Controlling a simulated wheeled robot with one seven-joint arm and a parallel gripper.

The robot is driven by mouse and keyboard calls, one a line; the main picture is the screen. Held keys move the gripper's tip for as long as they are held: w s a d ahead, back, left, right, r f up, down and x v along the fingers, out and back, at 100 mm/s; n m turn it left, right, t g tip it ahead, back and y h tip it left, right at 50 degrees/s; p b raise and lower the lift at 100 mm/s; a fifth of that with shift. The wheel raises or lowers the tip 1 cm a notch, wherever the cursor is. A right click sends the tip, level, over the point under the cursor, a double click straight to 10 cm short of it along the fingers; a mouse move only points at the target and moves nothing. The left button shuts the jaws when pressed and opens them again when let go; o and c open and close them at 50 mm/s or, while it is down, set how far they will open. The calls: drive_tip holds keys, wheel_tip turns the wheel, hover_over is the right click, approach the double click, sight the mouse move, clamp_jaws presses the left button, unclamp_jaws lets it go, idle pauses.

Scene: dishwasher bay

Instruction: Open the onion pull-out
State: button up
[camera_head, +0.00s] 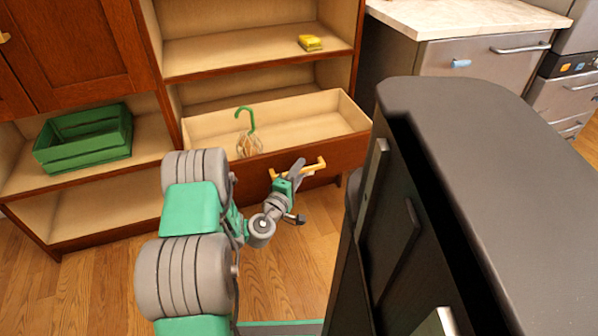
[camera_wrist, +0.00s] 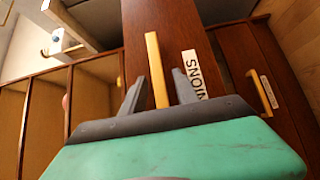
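The onion pull-out is a dark wood drawer (camera_head: 330,160) low in the cabinet. It stands out from the cabinet, and its pale inside shows in the head view. Its front (camera_wrist: 175,25) carries a yellow bar handle (camera_wrist: 153,60), which also shows in the head view (camera_head: 313,167). A white label (camera_wrist: 192,66) beside the handle reads part of "ONIONS"; a finger covers the rest. My gripper (camera_wrist: 159,80) is at the handle with its fingers apart, one on each side of the bar. Gaps show between bar and fingers.
A wire object with a green hooked handle (camera_head: 247,124) is in the drawer. A green crate (camera_head: 85,142) sits on the left shelf, a yellow item (camera_head: 310,42) above. A dark cabinet (camera_head: 480,150) stands close on the right. Another labelled drawer handle (camera_wrist: 259,93) is nearby.

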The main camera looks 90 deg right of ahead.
drive_tip(key=b+v, duration=0.1)
drive_tip(key=v, duration=0.6)
drive_tip(key=shift+w+a+b, duration=0.2)
drive_tip(key=shift+a+b, duration=0.15)
drive_tip(key=shift+b, duration=0.05)
